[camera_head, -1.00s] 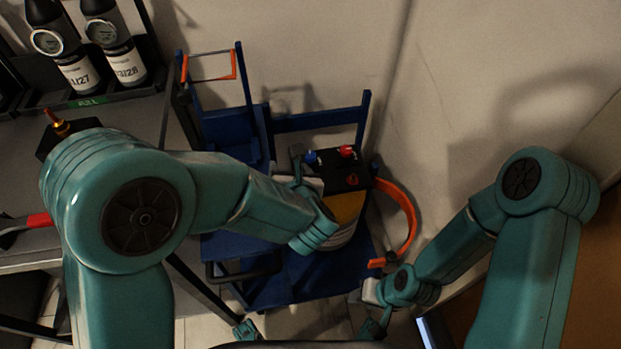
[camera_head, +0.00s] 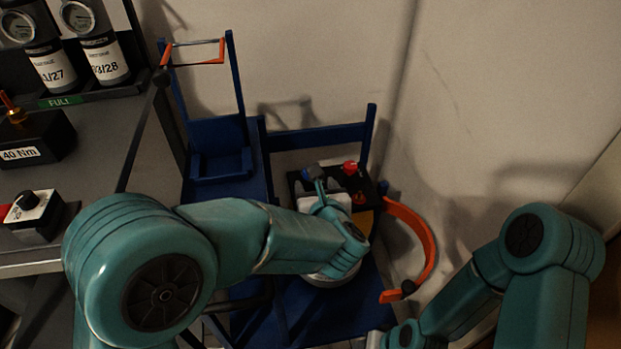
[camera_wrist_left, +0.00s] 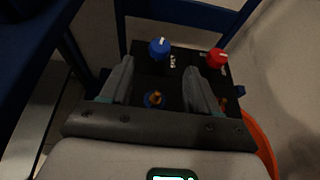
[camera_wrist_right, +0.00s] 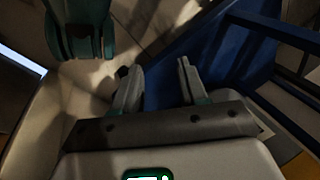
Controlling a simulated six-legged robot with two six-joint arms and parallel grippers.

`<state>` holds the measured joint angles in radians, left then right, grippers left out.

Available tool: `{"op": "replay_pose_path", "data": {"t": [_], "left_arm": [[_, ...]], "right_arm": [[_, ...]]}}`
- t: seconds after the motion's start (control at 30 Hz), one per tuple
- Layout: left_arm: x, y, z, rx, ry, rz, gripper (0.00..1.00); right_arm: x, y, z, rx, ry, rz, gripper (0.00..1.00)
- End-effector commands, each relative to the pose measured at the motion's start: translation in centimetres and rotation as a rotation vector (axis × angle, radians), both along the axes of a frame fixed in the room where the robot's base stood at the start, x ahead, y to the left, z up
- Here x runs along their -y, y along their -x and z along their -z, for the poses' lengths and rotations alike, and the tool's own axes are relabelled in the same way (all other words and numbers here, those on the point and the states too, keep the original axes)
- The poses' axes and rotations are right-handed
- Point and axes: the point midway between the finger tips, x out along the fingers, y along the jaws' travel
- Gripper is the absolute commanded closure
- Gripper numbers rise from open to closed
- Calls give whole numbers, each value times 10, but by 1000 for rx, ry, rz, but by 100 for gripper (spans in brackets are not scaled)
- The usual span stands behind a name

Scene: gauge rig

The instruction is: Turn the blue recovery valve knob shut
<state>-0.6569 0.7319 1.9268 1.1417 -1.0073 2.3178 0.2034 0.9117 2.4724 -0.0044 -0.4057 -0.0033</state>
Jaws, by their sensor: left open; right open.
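The blue valve knob (camera_wrist_left: 159,47) sits on the black valve block (camera_wrist_left: 180,62) in the left wrist view, with a white mark on its top. In the head view the blue knob (camera_head: 312,171) shows just beyond my left gripper (camera_head: 322,190). In the left wrist view my left gripper (camera_wrist_left: 160,80) is open, its fingers pointing toward the block, with the blue knob ahead between them, apart from both. A red knob (camera_wrist_left: 217,57) stands to its right on the same block. My right gripper (camera_wrist_right: 160,85) is open and empty, low beside the blue cart frame.
The blue cart (camera_head: 300,330) carries the block and a round canister beneath it. An orange curved hook (camera_head: 425,235) is at its right. A bench (camera_head: 110,140) with labelled bottles (camera_head: 105,60) and a 40 Nm box (camera_head: 35,140) stands left. A wall closes the back.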

Motion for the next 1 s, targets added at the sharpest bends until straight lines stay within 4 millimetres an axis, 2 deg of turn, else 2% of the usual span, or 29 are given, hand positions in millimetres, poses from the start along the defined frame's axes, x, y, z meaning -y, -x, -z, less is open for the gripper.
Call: {"op": "replay_pose_path", "data": {"t": [0.1,0.33,0.5,0.77,0.93,0.97,1.0], "left_arm": [[-5,-26,15,0,0,-4,39],[-10,-62,28,0,1,-1,39],[-11,-72,31,-1,1,1,39],[-12,-73,31,0,-1,1,39],[-11,-73,31,0,-1,1,91],[-11,-73,31,0,-1,1,95],[-11,-73,31,0,-1,1,95]], "right_arm": [[1,-5,10,18,3,2,57],[2,-12,17,41,8,5,57],[3,-14,19,48,9,7,57],[3,-15,19,49,9,6,57],[3,-15,19,49,9,6,57],[3,-15,19,49,9,7,57],[3,-14,19,49,9,7,57]]}}
